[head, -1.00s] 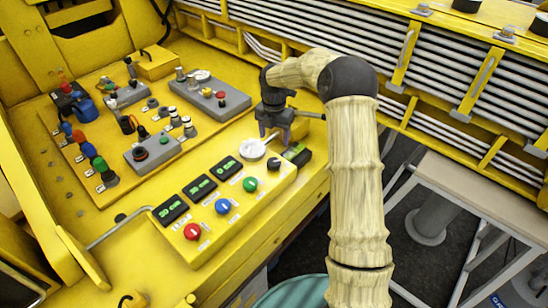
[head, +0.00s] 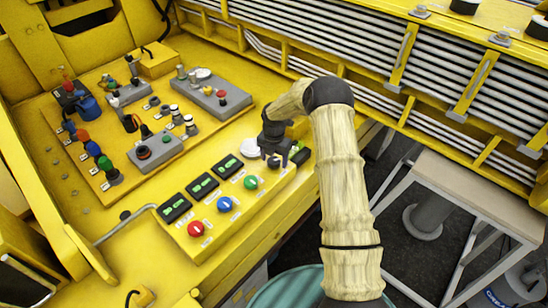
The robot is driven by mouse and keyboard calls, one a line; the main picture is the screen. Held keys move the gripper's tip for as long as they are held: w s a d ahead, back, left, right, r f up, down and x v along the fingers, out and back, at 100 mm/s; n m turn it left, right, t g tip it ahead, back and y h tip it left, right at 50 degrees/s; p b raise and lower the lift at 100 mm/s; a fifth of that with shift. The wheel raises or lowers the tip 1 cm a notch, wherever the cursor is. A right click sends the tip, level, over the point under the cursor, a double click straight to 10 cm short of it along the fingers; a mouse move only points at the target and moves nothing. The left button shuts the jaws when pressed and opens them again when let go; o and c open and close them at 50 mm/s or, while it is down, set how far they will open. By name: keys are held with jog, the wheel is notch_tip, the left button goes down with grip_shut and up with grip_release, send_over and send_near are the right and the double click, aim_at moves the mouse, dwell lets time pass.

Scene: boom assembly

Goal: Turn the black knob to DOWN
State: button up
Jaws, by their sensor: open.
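The control box (head: 240,205) on the yellow deck carries a row of round knobs: red (head: 195,228), blue (head: 225,204), green (head: 251,182), and the black knob (head: 274,162) at the far right end. My gripper (head: 274,157) is open, pointing down right over the black knob. Its dark fingers and the black knob merge in the picture, so I cannot tell whether they touch. The knob's marker and its label cannot be read here.
Small displays with green digits (head: 202,187) line the box behind the knobs. A white round part (head: 249,148) stands just left of my gripper. A panel with coloured levers (head: 104,163) lies further left. A grey-topped table (head: 475,185) stands at the right.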

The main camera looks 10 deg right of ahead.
jog(key=c, duration=1)
jog(key=shift+m+b, duration=0.4)
jog(key=m+b, duration=0.3)
jog(key=m, duration=0.1)
jog(key=shift+f, duration=0.1)
jog(key=m+b, duration=0.2)
jog(key=m, duration=0.2)
jog(key=shift+m, duration=0.3)
jog(key=shift+m+b, duration=0.45)
jog(key=shift+m, duration=0.85)
jog(key=shift+r, duration=0.2)
jog(key=o, duration=1)
